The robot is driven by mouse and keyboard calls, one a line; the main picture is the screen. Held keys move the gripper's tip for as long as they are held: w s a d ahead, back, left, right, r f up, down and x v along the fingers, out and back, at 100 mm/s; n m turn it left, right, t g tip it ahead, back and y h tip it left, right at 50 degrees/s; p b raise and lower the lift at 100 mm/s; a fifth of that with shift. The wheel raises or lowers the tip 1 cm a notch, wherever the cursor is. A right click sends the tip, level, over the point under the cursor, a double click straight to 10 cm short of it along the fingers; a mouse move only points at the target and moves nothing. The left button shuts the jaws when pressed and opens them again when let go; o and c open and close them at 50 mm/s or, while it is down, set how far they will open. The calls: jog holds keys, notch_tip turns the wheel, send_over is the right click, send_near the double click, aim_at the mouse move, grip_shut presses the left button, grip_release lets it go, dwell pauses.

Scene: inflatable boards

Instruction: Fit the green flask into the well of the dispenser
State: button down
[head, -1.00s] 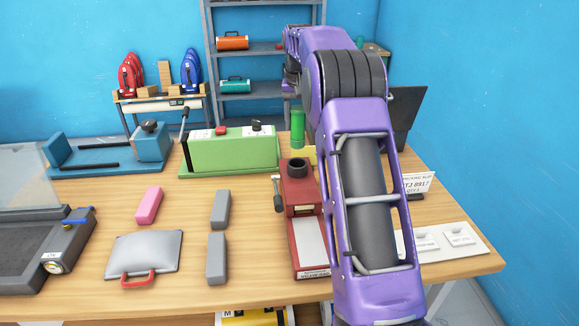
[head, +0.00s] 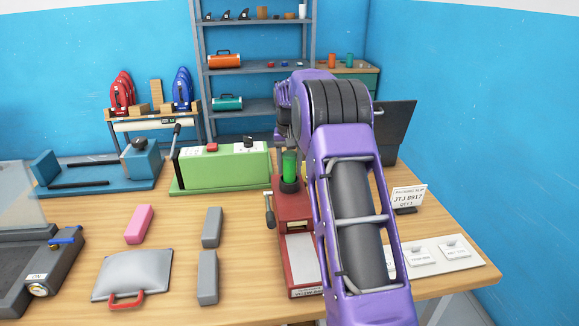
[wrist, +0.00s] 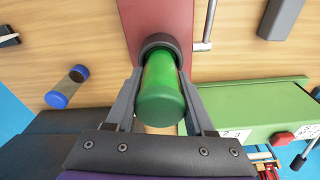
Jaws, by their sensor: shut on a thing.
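The green flask (head: 289,165) stands at the dark round well (head: 291,186) on top of the red dispenser (head: 294,211). In the wrist view the flask (wrist: 162,92) is held between the two fingers of my gripper (wrist: 161,85), with its far end at the ring of the well (wrist: 158,42). The flask's end appears to be inside the ring's mouth; how deep it sits is hidden. In the head view my arm hides my gripper's fingers.
A green machine (head: 221,167) stands just left of the dispenser. A lever (head: 269,208) sticks out at the dispenser's left side. Grey blocks (head: 211,227) and a pink block (head: 139,224) lie further left. A label stand (head: 407,198) is at the right.

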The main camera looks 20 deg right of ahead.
jog(key=shift+c, duration=1.3)
grip_release()
jog(key=shift+f, duration=0.1)
jog(key=r, duration=0.4)
jog(key=s+r+p, duration=0.1)
jog(key=r, duration=0.7)
jog(key=shift+s+a+r, duration=0.15)
jog(key=shift+a, duration=0.15)
